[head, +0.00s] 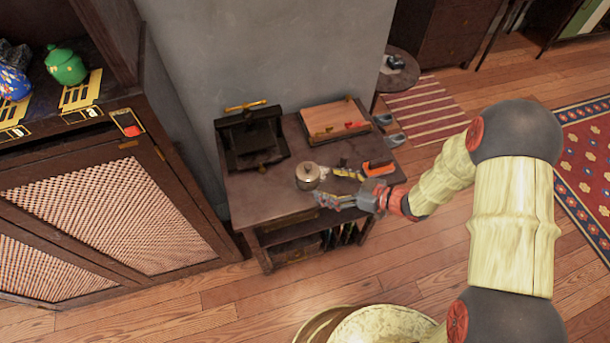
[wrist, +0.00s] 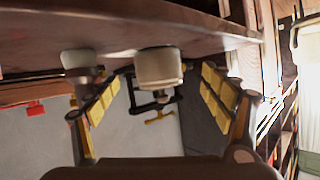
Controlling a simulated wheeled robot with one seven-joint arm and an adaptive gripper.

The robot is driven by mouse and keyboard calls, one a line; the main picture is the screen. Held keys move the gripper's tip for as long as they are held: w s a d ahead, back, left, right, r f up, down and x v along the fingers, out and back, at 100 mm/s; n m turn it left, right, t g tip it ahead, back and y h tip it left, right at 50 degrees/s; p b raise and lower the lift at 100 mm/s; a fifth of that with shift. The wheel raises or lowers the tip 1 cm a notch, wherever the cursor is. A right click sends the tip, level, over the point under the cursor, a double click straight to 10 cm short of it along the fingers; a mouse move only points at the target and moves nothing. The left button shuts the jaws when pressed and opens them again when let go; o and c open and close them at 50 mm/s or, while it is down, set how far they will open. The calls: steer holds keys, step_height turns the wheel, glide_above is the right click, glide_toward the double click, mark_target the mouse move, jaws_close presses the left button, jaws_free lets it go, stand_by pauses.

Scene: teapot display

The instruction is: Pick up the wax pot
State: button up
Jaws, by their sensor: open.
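The wax pot seems to be the small, round, pale metal pot with a dark knob (head: 308,175), upright on the small dark table (head: 258,195) in the head view. In the wrist view, which looks upside down, a pale rounded pot (wrist: 160,68) appears between the finger lines, near the tips. My gripper (head: 331,188) is open, low over the tabletop, just right of the pot, with its fingers pointing left toward it. In the wrist view, the yellow-padded fingers of my gripper (wrist: 164,84) are spread and hold nothing. Contact with the pot cannot be told.
A black press with a gold handle (head: 252,138) stands behind the pot. A wooden board (head: 328,118) lies at the table's back right. A dark cabinet (head: 150,160) stands left. Open wood floor lies in front.

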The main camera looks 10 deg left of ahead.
mark_target(315, 181)
steer(key=b+x, duration=0.1)
steer(key=x, duration=0.2)
steer(key=b+x, duration=0.2)
steer(key=x, duration=0.1)
steer(key=shift+f, duration=0.3)
steer(key=shift+w+a+f, duration=0.1)
steer(key=shift+w+a, duration=0.05)
steer(key=shift+a, duration=0.2)
steer(key=shift+c, duration=0.4)
steer(key=c, duration=1.5)
steer(key=shift+c, duration=0.4)
